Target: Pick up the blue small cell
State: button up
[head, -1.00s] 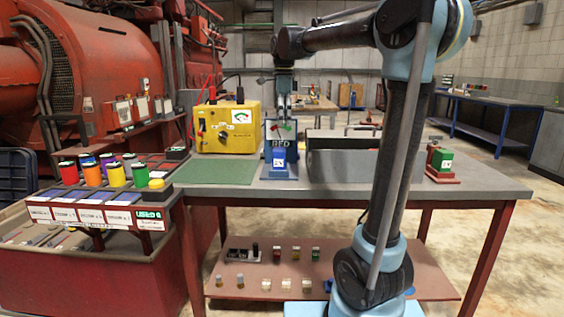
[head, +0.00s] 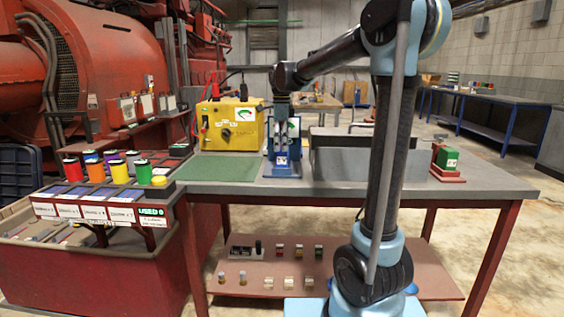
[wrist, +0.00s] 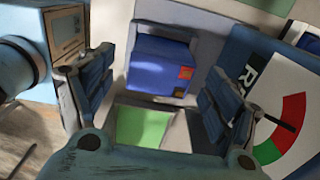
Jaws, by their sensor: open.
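The blue small cell (wrist: 160,62) shows in the wrist view as a dark blue block with a red-orange mark, between and beyond my gripper's two fingers. In the head view the cell (head: 282,158) is a small blue shape with a white label, mostly hidden behind my gripper (head: 283,150). It stands at a grey holder on the bench. My gripper also shows in the wrist view (wrist: 155,100), open, with a finger on either side of the cell. I cannot tell whether either finger touches it.
A dial meter (wrist: 285,100) stands close to the right finger. On the bench (head: 400,185) are a yellow tester (head: 232,127), a green mat (head: 222,167), a grey bin (head: 345,165) and a green cell in a red holder (head: 447,158). Coloured cells fill the left rack.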

aim_at(282, 156)
jog(key=shift+w+d+f, duration=0.1)
jog(key=shift+d+f, duration=0.05)
jog(key=shift+f, duration=2.75)
grip_shut()
